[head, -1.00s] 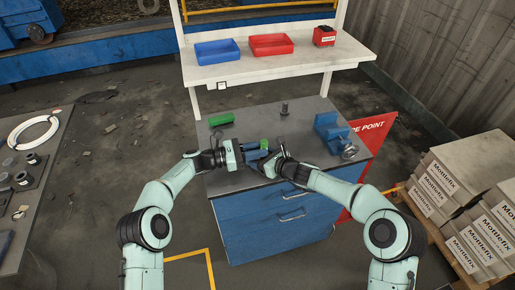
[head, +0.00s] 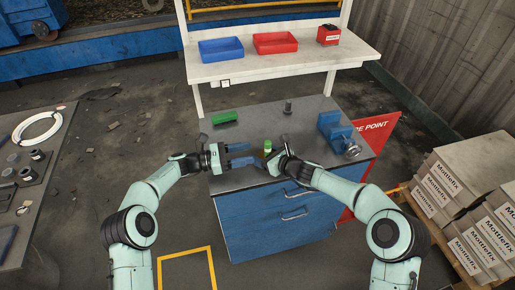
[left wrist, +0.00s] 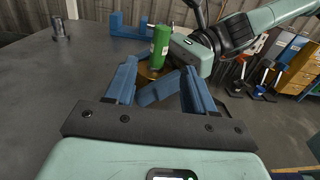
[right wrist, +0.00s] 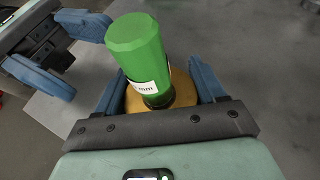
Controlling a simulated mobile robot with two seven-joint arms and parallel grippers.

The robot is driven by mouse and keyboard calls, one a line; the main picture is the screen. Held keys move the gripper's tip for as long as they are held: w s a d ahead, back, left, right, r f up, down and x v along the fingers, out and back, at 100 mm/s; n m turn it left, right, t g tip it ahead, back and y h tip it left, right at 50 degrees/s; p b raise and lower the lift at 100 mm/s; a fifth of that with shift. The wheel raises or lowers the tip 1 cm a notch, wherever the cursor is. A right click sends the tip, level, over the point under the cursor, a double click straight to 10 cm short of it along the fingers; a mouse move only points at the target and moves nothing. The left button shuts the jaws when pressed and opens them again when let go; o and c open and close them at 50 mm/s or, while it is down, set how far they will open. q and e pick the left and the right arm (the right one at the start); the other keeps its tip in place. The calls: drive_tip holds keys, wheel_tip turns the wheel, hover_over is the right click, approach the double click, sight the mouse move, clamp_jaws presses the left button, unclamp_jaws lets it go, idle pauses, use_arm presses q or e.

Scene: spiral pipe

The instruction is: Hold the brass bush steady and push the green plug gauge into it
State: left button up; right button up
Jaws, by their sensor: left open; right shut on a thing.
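The brass bush (right wrist: 184,90) is between the fingers of my right gripper (head: 273,158), which is shut on it over the bench. The green plug gauge (right wrist: 138,48) stands roughly upright in the mouth of the bush, its green handle above and a dark collar at the brass. How deep it sits is hidden. In the left wrist view the gauge (left wrist: 160,46) rises beyond my fingertips, with the bush (left wrist: 150,73) partly hidden below. My left gripper (head: 254,155) is open and empty, left of the gauge, its fingers pointing toward the bush.
A green block (head: 222,118) lies at the bench's back left. A dark metal post (head: 288,108) stands at the back and a blue vice (head: 335,132) at the right. A shelf above holds a blue tray (head: 221,51) and a red tray (head: 275,43).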

use_arm(q)
drive_tip(key=v, duration=0.4)
drive_tip(key=r+v, duration=0.1)
drive_tip(key=v, duration=0.1)
drive_tip(key=shift+a, duration=0.3)
use_arm(e)
drive_tip(key=shift+a, duration=0.2)
drive_tip(key=o, duration=1.4)
drive_tip(key=shift+s, duration=0.1)
drive_tip(key=shift+c, duration=0.2)
drive_tip(key=v, duration=1.2)
drive_tip(key=shift+d, duration=0.1)
use_arm(q)
wheel_tip(320, 180, up, 8)
drive_tip(key=w+p, duration=0.2)
drive_tip(key=p, duration=0.3)
drive_tip(key=shift+m+p, duration=0.3)
drive_tip(key=shift+p, duration=0.1)
use_arm(e)
wheel_tip(320, 180, up, 9)
